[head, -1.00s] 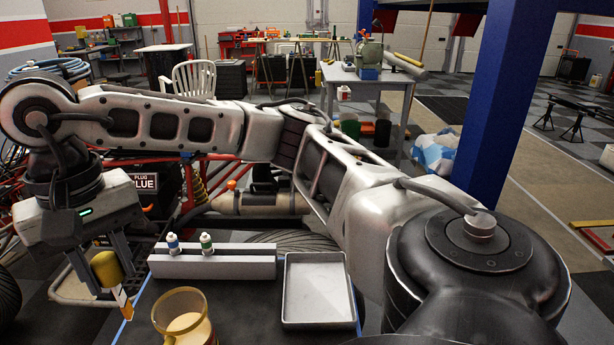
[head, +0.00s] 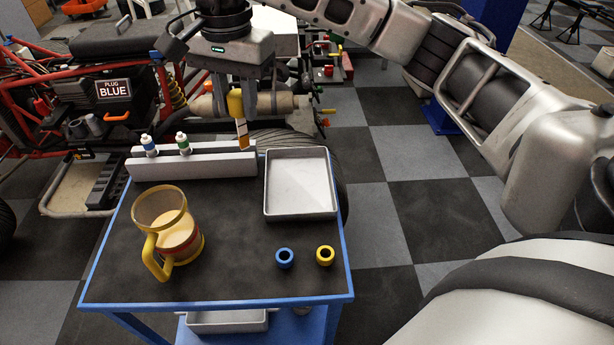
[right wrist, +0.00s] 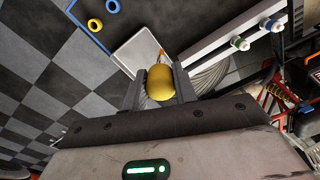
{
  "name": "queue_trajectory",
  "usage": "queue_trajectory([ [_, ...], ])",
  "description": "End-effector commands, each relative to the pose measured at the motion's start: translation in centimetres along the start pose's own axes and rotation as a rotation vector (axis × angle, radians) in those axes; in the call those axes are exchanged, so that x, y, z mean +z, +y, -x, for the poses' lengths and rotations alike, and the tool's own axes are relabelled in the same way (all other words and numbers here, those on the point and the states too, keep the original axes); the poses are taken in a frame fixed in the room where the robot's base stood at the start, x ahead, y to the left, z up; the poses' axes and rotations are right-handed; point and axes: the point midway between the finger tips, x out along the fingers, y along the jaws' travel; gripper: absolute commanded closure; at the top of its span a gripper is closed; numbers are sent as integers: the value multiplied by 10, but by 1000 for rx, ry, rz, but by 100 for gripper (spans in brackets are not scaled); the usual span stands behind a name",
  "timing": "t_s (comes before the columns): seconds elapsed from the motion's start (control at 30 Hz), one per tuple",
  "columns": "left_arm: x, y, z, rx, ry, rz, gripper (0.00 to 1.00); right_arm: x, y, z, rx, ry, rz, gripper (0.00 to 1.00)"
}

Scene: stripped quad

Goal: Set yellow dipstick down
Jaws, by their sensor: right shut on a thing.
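The yellow dipstick (head: 235,104) hangs upright in my right gripper (head: 247,100), its lower end in front of the right part of the grey rack in the head view. I cannot tell whether that end touches the rack. In the right wrist view, the dipstick's rounded yellow handle (right wrist: 160,83) sits between the two fingers of the right gripper (right wrist: 160,88). The gripper is shut on it. The grey rack (head: 195,165) holds two small white bottles, one with a blue band (head: 149,146) and one with a green band (head: 183,144). My left gripper is not in view.
A grey metal tray (head: 300,184) lies right of the rack on the dark, blue-edged cart top (head: 230,255). A yellow-handled jug (head: 167,228) stands at left. A blue ring (head: 285,258) and a yellow ring (head: 325,255) lie near the front. The red-framed vehicle (head: 110,75) stands behind.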

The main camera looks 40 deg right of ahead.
Motion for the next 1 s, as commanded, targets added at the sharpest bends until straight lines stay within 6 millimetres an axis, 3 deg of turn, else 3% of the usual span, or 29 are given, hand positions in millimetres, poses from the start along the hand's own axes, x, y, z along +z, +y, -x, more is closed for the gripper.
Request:
queue_trajectory([
  [0.03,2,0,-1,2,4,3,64,-6,-10,-12,5,-6,-122,94],
  [0.2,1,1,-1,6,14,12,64,-23,-27,-34,23,-3,-451,94],
  [0.37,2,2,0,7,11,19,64,-31,-27,-45,36,1,-582,94],
  [0.77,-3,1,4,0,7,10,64,-65,60,-82,41,6,-591,94],
  [1.0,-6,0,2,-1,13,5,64,-76,89,-123,39,4,-588,94],
])
